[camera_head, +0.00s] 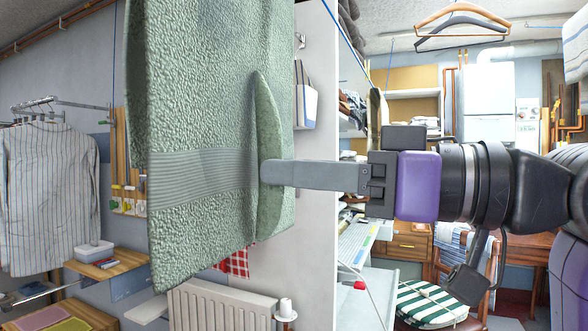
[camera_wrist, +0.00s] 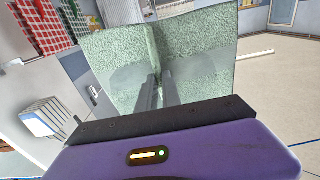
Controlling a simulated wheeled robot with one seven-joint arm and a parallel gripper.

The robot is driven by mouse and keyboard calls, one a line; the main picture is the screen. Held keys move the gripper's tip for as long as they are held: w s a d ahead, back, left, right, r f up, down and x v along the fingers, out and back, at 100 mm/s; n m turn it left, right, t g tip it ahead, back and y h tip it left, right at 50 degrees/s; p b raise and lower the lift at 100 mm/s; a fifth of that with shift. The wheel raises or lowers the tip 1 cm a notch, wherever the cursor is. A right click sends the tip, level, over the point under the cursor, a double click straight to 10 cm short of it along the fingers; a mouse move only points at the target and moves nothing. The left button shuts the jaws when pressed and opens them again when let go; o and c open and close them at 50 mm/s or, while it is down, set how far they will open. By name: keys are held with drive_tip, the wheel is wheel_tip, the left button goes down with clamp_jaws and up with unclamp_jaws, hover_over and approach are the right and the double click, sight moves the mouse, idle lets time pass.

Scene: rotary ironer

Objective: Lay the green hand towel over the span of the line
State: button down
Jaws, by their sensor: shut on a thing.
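The green hand towel (camera_head: 205,115) hangs in large folds at the left centre of the head view, close to the camera. My gripper (camera_head: 268,172) reaches in from the right and is shut on the towel, pinching a fold near its right edge. In the wrist view the towel (camera_wrist: 205,45) spreads to both sides of my gripper (camera_wrist: 161,78), with the pinched fold between the fingers. A thin blue line (camera_head: 345,36) runs at a slant above and behind the gripper; the towel and a white panel hide parts of the scene there. I cannot tell whether the towel touches any line.
A white panel (camera_head: 316,200) stands right behind the towel. A radiator (camera_head: 220,306) is below it. A rail with striped shirts (camera_head: 45,190) is at the left. Hangers (camera_head: 465,22) hang at the upper right. A chair with a striped cushion (camera_head: 430,303) stands below my arm.

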drive_tip(key=c, duration=1.5)
unclamp_jaws()
drive_tip(key=shift+f, duration=0.1)
drive_tip(key=shift+o, duration=0.2)
